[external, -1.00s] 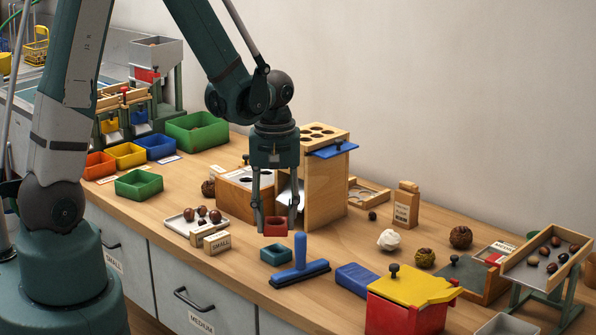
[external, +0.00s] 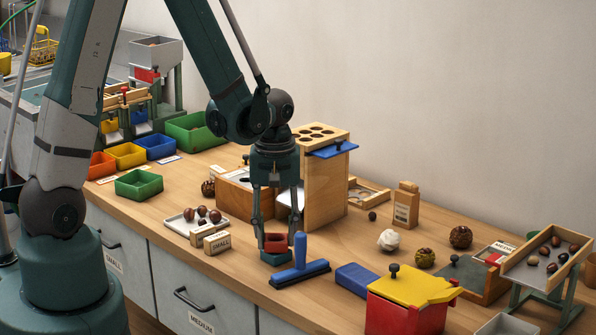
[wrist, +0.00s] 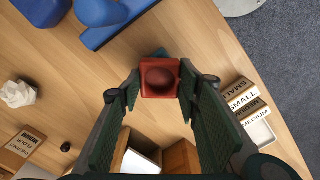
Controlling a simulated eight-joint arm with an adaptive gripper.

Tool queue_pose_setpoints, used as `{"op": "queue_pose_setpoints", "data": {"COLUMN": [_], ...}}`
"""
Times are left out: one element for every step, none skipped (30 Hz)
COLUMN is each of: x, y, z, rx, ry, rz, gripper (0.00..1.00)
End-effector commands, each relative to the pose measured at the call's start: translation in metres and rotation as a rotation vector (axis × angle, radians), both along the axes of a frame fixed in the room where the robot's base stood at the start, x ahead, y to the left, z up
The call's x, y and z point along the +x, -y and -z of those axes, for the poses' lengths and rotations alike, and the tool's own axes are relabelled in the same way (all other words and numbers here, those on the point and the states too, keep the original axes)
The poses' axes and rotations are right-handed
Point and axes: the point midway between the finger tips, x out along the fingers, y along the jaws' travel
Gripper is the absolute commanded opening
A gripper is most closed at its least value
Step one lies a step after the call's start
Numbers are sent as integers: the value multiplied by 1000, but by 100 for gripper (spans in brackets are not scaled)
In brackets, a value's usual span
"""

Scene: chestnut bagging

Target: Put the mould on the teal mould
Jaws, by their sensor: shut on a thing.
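The red mould (external: 275,241) is a small square block with a round hollow, seen from above in the wrist view (wrist: 160,78). My gripper (external: 276,246) is shut on it, with one finger on each side; the fingers also show in the wrist view (wrist: 159,84). The teal mould (external: 275,258) is on the bench directly under the red one. In the wrist view only a sliver of the teal mould (wrist: 159,53) shows past the red one. I cannot tell whether the two moulds touch.
Small labelled wooden blocks (external: 216,243) and a tray of chestnuts (external: 180,228) stand to the left. A wooden tower (external: 325,190) stands behind.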

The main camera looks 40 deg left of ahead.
Motion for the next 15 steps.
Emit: {"op": "queue_pose_setpoints", "data": {"x": [0, 0, 0, 0, 0, 0, 0, 0, 0, 0, 0, 0, 0, 0, 0], "y": [0, 0, 0, 0, 0, 0, 0, 0, 0, 0, 0, 0, 0, 0, 0], "z": [1, 2, 3, 3, 4, 3, 3, 3, 3, 3, 3, 3, 3, 3, 3], "rx": [0, 0, 0, 0, 0, 0, 0, 0, 0, 0, 0, 0, 0, 0, 0], "ry": [0, 0, 0, 0, 0, 0, 0, 0, 0, 0, 0, 0, 0, 0, 0], "rz": [0, 0, 0, 0, 0, 0, 0, 0, 0, 0, 0, 0, 0, 0, 0], "gripper": [21, 21, 21, 21, 21, 39, 43, 47, 48, 48, 48, 48, 48, 48, 48]}}
